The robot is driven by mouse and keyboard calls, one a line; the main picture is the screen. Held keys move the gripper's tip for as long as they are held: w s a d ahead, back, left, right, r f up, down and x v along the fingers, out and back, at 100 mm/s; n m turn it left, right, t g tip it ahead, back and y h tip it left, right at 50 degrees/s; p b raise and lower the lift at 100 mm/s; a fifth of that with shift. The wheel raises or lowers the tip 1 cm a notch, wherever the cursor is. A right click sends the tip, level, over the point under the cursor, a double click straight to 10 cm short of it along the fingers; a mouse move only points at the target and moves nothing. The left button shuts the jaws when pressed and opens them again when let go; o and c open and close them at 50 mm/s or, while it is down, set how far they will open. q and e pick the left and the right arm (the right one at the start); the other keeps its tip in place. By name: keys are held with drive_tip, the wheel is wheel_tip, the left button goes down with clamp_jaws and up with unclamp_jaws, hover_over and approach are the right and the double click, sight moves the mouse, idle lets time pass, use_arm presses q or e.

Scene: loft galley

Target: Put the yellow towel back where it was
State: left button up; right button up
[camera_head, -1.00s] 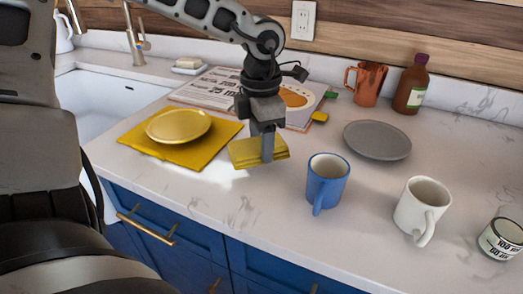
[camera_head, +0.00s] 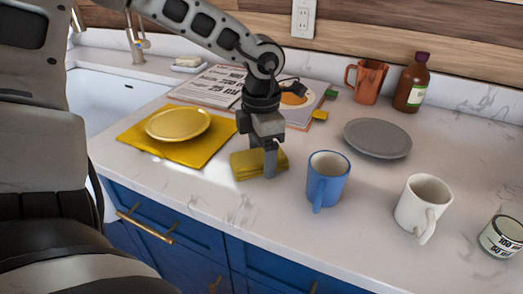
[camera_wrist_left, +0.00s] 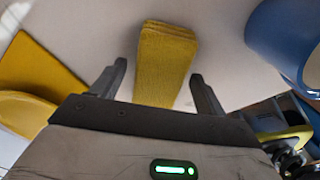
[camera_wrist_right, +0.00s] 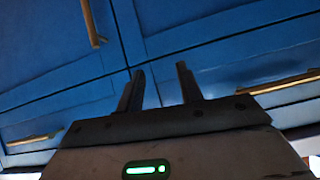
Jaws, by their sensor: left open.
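The folded yellow towel (camera_head: 246,166) appears to rest on the white counter, between the yellow mat and the blue mug. My left gripper (camera_head: 270,168) points down at the towel, and one finger shows in front of its near side. In the left wrist view the towel (camera_wrist_left: 166,58) lies between the spread fingers of my left gripper (camera_wrist_left: 160,85), with gaps on both sides. My right gripper (camera_wrist_right: 161,85) has its fingers apart and is empty, facing the blue cabinet fronts.
The blue mug (camera_head: 327,180) stands close to the right of the towel. A yellow plate (camera_head: 178,123) sits on a yellow mat (camera_head: 205,153) to the left. A white mug (camera_head: 418,203), grey plate (camera_head: 377,138) and open magazine (camera_head: 215,85) are also on the counter.

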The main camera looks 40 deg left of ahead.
sight(261, 155)
use_arm(q)
wheel_tip(261, 155, up, 12)
drive_tip(key=shift+r, duration=0.2)
drive_tip(key=shift+f, duration=0.1)
idle(0.7)
